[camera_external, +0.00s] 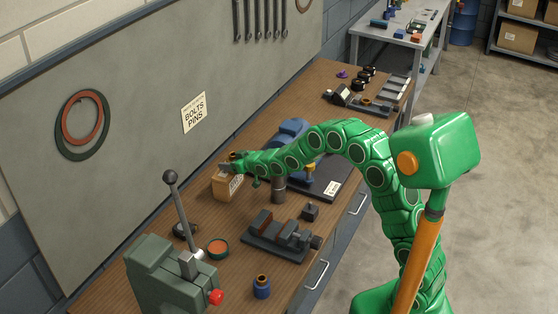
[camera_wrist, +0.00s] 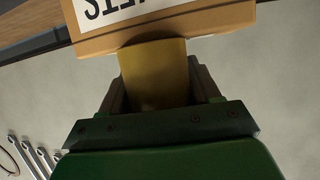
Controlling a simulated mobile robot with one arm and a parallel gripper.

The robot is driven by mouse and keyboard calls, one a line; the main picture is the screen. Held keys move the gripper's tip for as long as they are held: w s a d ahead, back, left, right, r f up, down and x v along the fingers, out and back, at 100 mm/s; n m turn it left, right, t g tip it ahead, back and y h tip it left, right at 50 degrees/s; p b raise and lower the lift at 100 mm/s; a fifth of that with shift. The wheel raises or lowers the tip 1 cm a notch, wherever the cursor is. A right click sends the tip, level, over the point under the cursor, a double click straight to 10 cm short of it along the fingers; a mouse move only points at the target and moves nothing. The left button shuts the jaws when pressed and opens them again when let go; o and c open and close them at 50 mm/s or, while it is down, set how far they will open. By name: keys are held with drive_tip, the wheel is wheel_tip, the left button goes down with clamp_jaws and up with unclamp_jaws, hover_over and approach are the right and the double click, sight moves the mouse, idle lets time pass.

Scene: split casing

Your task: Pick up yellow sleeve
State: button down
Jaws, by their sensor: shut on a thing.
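My gripper (camera_external: 234,162) is at the far end of my green arm, just above a cardboard box on the wooden bench. In the wrist view, the yellow sleeve (camera_wrist: 154,75) sits between the two dark fingers of my gripper (camera_wrist: 160,82), which are shut on it. The sleeve looks like a dull yellow, smooth-sided piece. Its far end meets the edge of the labelled cardboard box (camera_wrist: 165,30) in that view; I cannot tell whether they touch. In the external view, the sleeve is small and mostly hidden by my gripper.
The cardboard box (camera_external: 226,187) stands below my gripper. A blue machine (camera_external: 289,131) is close behind the arm.

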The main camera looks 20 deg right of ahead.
drive_tip(key=shift+r, duration=0.1)
drive_tip(key=shift+r, duration=0.55)
drive_tip(key=shift+s+d+r, duration=3.35)
drive_tip(key=shift+s+r, duration=2.6)
drive_tip(key=x, duration=0.8)
drive_tip(key=r+x, duration=0.1)
drive_tip(key=x, duration=0.3)
drive_tip(key=shift+w+d, duration=0.2)
drive_tip(key=shift+w, duration=0.2)
drive_tip(key=w+f, duration=0.1)
drive_tip(key=w+a+f, duration=0.1)
drive_tip(key=f, duration=0.1)
drive_tip(key=w+f, duration=0.1)
drive_tip(key=shift+w+a+f, duration=0.1)
drive_tip(key=shift+a+f, duration=0.15)
drive_tip(key=shift+a, duration=0.15)
drive_tip(key=shift+w+a+f, duration=0.25)
drive_tip(key=shift+w+f, duration=0.15)
drive_tip(key=shift+f, duration=0.1)
drive_tip(key=shift+f, duration=0.1)
